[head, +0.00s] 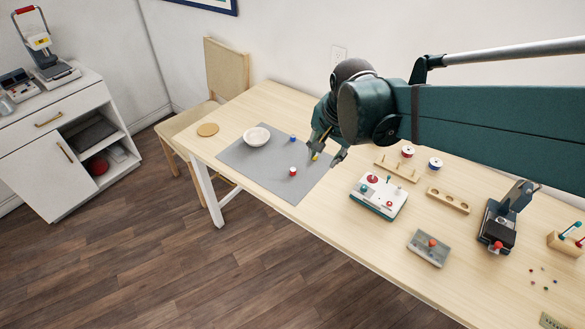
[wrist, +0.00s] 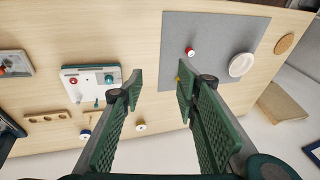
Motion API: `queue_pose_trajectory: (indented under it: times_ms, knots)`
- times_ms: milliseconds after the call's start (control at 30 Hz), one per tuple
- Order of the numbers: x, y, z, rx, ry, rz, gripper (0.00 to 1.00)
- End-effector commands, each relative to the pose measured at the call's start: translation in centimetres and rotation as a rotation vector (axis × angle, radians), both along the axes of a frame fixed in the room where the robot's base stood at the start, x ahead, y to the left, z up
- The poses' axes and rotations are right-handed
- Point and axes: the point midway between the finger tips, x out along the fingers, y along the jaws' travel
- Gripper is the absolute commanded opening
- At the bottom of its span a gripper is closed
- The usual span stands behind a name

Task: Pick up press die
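My gripper (head: 329,151) is above the right part of a grey mat (head: 245,161) on the table. A small red-and-white piece (head: 292,171) stands on the mat, and a small blue piece (head: 292,138) is farther back. I cannot tell which small piece is the press die. The blue one is not seen in the wrist view.
A white bowl (head: 256,136) is on the mat, left of the small pieces. A white-and-teal device (head: 379,196), wooden holders (head: 448,200), thread spools (head: 435,163) and a dark hand press (head: 498,222) stand to the right. The mat's front left is clear.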

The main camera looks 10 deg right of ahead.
Motion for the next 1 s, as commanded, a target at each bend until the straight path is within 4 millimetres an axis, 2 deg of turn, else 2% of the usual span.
queue_pose_trajectory:
  times_ms: [467,1000]
  knots:
    - [6.0,1.8,-2.0,0.077,0.103,-0.258,0.31]
    - [11.8,4.1,-6.5,0.131,0.213,-0.562,0.31]
